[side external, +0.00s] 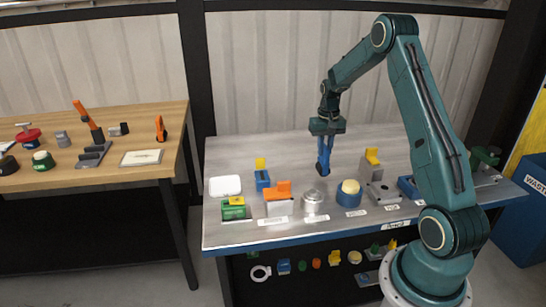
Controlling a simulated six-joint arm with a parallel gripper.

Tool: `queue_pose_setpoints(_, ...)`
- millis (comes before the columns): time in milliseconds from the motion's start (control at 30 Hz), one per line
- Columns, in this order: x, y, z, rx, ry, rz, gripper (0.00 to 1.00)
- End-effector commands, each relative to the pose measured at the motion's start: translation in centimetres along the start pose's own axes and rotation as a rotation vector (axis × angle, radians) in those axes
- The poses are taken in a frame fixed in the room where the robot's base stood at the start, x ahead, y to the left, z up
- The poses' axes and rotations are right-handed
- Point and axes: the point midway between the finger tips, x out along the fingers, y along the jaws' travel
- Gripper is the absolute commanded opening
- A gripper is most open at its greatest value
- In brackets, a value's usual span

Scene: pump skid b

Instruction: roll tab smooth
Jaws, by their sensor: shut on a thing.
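My gripper (323,168) hangs pointing down over the middle of the grey metal table (300,157), behind the row of fixtures. Its blue fingers are close together on a small dark thing (322,171) at their tips, too small to identify. I cannot tell whether it touches the table. No tab or roller can be named for certain. Possible tabs are the yellow upright piece (261,163) on a small blue block (262,180), left of my gripper, and the yellow piece (372,156) on a grey bracket (377,175), to its right.
In front stand a green block (234,212), an orange-topped block (279,208), a silver round part (313,203) and a blue ring with a cream top (348,194). A white tray (225,186) lies left. A wooden bench (100,180) holds tools. The table's back is clear.

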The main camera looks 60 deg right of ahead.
Motion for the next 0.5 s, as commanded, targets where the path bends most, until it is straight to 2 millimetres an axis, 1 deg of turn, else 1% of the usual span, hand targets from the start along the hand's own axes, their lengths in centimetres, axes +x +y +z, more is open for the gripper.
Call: queue_pose_setpoints(500, -3.0, 0.0, 0.0, 0.000, 0.002, 0.000, 0.00)
